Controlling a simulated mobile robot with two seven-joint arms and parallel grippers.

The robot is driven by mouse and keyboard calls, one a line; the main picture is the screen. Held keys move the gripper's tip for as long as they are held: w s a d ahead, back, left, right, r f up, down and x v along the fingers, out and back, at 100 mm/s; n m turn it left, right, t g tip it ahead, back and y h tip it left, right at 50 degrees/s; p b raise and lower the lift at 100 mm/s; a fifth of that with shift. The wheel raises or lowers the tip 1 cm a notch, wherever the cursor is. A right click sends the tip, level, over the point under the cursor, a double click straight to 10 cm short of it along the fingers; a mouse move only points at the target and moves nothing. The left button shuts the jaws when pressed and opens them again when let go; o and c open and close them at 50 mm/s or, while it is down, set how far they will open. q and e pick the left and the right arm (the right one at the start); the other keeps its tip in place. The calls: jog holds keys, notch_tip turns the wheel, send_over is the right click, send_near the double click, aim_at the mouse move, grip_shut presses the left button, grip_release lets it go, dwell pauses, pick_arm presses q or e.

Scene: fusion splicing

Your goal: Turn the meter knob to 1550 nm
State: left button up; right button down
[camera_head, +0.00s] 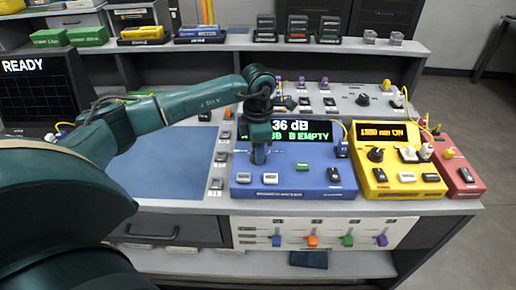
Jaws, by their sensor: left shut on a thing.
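The blue meter (294,187) sits on the bench, with a black display (318,131) reading "36 dB" and "EMPTY", its left part covered by my arm. My left gripper (260,158) points straight down onto the left of the meter's top panel. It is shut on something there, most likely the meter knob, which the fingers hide. I cannot read the knob's setting. My right gripper is not in view.
A yellow box (398,184) with an orange display, apparently "1550 nm ON", and a black knob (375,155) stands right of the meter. A red box (465,180) is beyond it. A blue mat (170,165) lies clear at left. Yellow cables run behind the boxes.

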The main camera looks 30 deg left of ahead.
pick_arm(q)
jog(key=o, duration=1)
jog(key=shift+r, duration=6.65)
jog(key=shift+d+f, duration=0.1)
